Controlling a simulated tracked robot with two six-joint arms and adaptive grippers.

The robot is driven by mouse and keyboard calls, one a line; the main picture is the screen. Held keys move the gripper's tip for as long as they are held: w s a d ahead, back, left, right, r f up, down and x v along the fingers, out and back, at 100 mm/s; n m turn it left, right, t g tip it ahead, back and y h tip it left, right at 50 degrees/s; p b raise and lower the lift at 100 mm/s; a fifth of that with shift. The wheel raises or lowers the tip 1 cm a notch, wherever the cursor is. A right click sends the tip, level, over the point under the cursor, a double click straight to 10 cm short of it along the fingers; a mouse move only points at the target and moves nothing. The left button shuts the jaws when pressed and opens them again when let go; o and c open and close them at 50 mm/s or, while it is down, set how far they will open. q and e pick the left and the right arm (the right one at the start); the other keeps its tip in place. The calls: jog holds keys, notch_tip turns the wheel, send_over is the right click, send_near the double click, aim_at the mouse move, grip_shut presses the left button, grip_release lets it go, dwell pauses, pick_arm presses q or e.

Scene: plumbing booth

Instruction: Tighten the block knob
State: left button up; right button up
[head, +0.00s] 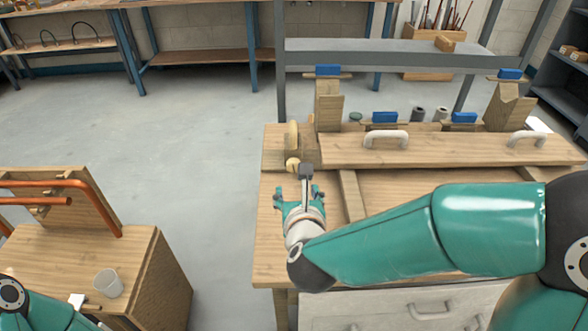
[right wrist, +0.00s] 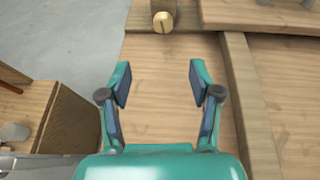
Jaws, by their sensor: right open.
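My right gripper (head: 298,192) is open and empty, short of the knob on the near side, over the bench top. In the right wrist view its two fingers (right wrist: 160,83) are spread apart and roughly lined up below the knob, not touching it. My left arm shows at the bottom left, but its gripper is out of sight.
A wooden board with white handles (head: 385,139) lies right of the block. Wooden rails (head: 350,195) cross the bench top. Blue-topped clamps (head: 328,71) stand behind. Open floor lies between the benches.

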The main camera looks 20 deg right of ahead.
aim_at(294, 168)
jog(key=x, duration=1)
jog(key=p+x, duration=0.1)
jog(key=x, duration=0.5)
jog(key=shift+d+f, duration=0.2)
jog(key=shift+d, duration=0.15)
jog(key=c, duration=1.1)
